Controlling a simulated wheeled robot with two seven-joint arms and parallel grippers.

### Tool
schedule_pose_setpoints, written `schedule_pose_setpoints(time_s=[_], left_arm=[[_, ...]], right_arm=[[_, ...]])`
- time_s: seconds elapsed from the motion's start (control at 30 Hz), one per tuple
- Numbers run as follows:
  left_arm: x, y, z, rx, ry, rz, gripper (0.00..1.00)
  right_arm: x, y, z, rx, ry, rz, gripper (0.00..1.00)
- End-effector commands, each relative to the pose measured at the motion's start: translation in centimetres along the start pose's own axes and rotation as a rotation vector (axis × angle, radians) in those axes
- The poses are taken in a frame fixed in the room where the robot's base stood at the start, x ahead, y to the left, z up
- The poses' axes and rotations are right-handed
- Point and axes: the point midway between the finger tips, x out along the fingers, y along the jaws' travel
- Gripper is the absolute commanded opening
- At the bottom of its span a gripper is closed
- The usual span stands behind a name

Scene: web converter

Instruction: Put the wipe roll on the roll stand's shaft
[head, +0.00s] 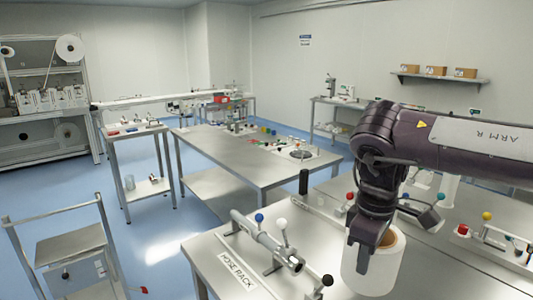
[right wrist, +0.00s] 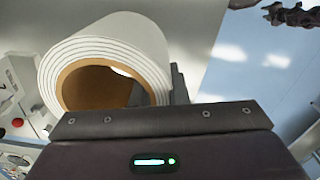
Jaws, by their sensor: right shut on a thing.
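The wipe roll (head: 382,272) is a white cylinder with a brown core, at the near edge of the bench in the head view. My right gripper (head: 370,243) is shut on its wall from above, with a dark finger over the left side. The roll also shows in the right wrist view (right wrist: 140,45), its layered end and open brown core (right wrist: 82,88) facing the camera. I cannot tell whether the roll touches the bench. I cannot identify the roll stand's shaft with certainty. My left gripper is not in view.
A black post (head: 303,182) stands behind. Coloured-knob fixtures (head: 490,240) are at right.

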Motion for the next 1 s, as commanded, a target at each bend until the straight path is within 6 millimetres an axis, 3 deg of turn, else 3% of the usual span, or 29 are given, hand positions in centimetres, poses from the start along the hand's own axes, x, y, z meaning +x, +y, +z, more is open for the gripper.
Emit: schedule_pose_setpoints(time_s=[0.2, 0.4, 0.6, 1.0], left_arm=[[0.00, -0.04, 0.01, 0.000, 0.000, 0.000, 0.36], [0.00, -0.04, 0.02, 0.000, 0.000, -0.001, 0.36], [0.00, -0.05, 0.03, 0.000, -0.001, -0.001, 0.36], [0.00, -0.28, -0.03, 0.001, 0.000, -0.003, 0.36]], right_arm=[[0.05, 0.65, -0.31, 0.485, 0.001, 0.001, 0.00], [0.08, 1.00, -0.48, 0.781, 0.001, 0.002, 0.00], [0.08, 1.14, -0.53, 0.890, 0.001, 0.002, 0.00], [0.07, 1.15, -0.52, 0.893, 0.002, 0.002, 0.00]])
